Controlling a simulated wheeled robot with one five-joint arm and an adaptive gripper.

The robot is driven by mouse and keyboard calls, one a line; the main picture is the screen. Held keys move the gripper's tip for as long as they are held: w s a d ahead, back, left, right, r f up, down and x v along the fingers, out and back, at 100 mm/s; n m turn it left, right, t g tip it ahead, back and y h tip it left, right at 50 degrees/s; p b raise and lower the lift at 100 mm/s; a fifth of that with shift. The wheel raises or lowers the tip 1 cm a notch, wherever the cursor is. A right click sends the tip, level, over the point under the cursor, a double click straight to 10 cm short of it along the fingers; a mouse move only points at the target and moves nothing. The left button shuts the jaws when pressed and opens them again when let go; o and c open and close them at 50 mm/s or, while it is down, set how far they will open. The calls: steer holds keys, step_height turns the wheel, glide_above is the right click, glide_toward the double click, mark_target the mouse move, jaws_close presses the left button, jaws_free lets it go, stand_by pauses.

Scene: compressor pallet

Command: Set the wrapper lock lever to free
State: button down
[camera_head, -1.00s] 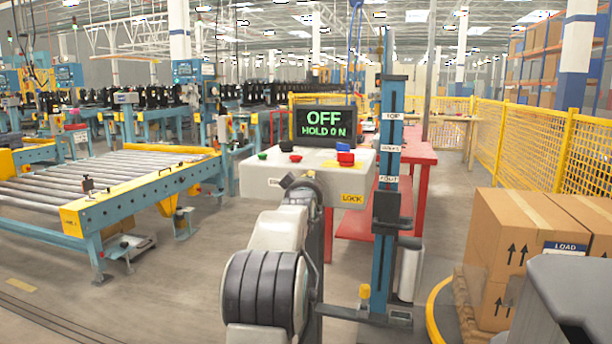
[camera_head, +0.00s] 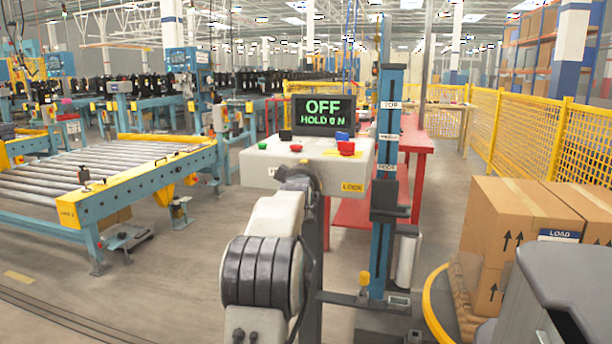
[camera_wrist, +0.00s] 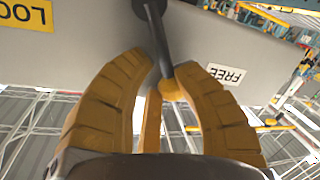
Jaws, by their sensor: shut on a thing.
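In the wrist view, the wrapper lock lever (camera_wrist: 155,35) is a dark rod running from a round black pivot on the grey control box (camera_wrist: 90,50) to a yellow knob. My gripper (camera_wrist: 172,88) has its yellow-orange fingers closed around the knob end. A yellow LOCK label (camera_wrist: 27,13) is at the left and a white FREE label (camera_wrist: 226,74) at the right. The rod lies between them, its knob end nearer FREE.
A screen (camera_head: 322,115) above the box reads OFF, HOLD ON. A blue mast (camera_head: 388,140) stands just right of the box. Boxes (camera_head: 515,230) sit on a turntable at the right, and a roller conveyor (camera_head: 120,175) is at the left. Open floor lies between conveyor and box.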

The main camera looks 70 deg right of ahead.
steer(key=c, duration=1)
jaws_free()
steer(key=shift+w+d+f, duration=0.1)
steer(key=shift+w+f, duration=0.1)
steer(key=shift+c, duration=0.2)
steer(key=shift+r, duration=0.1)
steer(key=v, duration=1.2)
